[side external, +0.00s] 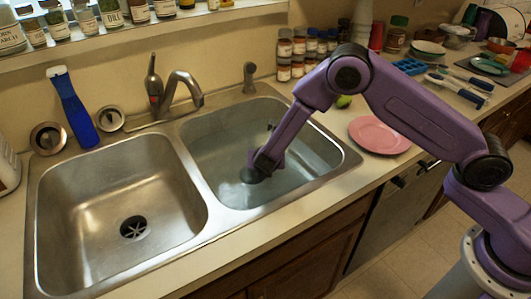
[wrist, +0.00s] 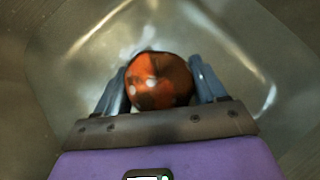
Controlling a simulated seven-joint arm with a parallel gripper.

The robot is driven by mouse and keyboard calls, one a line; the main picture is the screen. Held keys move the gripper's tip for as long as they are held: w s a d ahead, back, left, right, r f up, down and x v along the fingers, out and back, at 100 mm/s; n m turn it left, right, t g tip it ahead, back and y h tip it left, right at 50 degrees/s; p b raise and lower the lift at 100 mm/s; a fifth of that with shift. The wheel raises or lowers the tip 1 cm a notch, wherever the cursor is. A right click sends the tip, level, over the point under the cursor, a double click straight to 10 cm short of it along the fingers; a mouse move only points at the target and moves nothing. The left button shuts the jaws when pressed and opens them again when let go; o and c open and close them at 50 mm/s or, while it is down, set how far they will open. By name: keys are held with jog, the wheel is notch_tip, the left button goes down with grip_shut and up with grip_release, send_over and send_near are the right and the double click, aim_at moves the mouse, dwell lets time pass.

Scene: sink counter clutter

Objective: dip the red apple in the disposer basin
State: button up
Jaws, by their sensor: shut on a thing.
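The red apple (wrist: 160,80), orange-red with pale spots, sits between the two fingers of my gripper (wrist: 162,88) in the wrist view. The fingers are shut on it from both sides. In the side view my gripper (side external: 256,172) is low inside the right basin (side external: 215,140), which appears to hold clear water. The apple cannot be made out there. The left basin (side external: 75,205) is empty, with a dark drain (side external: 133,228) with a star-shaped insert. Whether the apple touches the basin floor is unclear.
A faucet (side external: 178,95) stands behind the divider between the basins. A pink plate (side external: 379,135) and a partly hidden green fruit (side external: 343,101) lie right of the sink. Spice jars (side external: 284,55) stand behind. A blue-handled brush (side external: 72,108) is at the back left.

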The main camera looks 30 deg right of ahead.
jog(key=shift+f, duration=3.65)
jog(key=shift+s, duration=0.1)
jog(key=shift+s+d, duration=0.15)
jog(key=shift+s, duration=0.35)
jog(key=shift+w, duration=0.2)
jog(key=shift+w, duration=0.4)
jog(key=shift+s, duration=0.1)
jog(key=shift+s, duration=0.5)
